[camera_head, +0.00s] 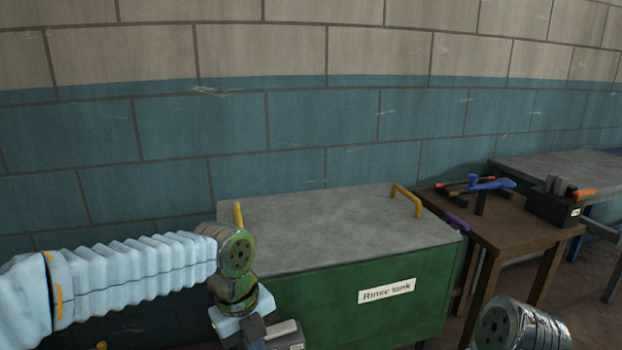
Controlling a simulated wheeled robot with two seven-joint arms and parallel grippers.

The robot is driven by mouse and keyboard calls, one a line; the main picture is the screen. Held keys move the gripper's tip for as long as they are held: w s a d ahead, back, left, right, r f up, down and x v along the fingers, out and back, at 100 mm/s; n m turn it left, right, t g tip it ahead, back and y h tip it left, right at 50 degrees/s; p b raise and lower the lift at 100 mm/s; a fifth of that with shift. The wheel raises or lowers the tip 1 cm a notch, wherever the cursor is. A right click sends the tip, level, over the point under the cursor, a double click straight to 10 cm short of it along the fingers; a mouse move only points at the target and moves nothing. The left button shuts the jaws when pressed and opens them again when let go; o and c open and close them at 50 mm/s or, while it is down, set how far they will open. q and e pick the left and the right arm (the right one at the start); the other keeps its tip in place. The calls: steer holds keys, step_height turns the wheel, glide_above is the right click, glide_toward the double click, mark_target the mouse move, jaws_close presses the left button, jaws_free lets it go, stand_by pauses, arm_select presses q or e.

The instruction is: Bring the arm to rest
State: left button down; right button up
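My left arm comes in from the left in a pale blue ribbed sleeve, ending in a scuffed metal wrist joint. My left gripper (268,335) points down at the bottom edge, in front of the green rinse tank (340,305). Its fingers are partly cut off by the frame, and I cannot tell whether they are open or shut or hold anything. Part of my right arm shows as a metal joint at the bottom right. My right gripper is out of the frame.
The tank has a grey lid (330,225), shut, with yellow handles. To its right stands a wooden table (500,232) with tools and a dark box (552,207). A grey bench (560,167) is behind. A block wall (300,120) closes the back.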

arm_select(q)
step_height(320, 180, down, 20)
steer(key=d+n+h, duration=0.2)
steer(key=n, duration=0.9)
steer(key=s+a+f+n, duration=0.1)
steer(key=s+f+n, duration=0.4)
steer(key=f+n, duration=0.4)
steer(key=s+a+f+n, duration=0.2)
steer(key=s+f+n, duration=0.4)
steer(key=f+n, duration=0.4)
steer(key=shift+s+n, duration=0.3)
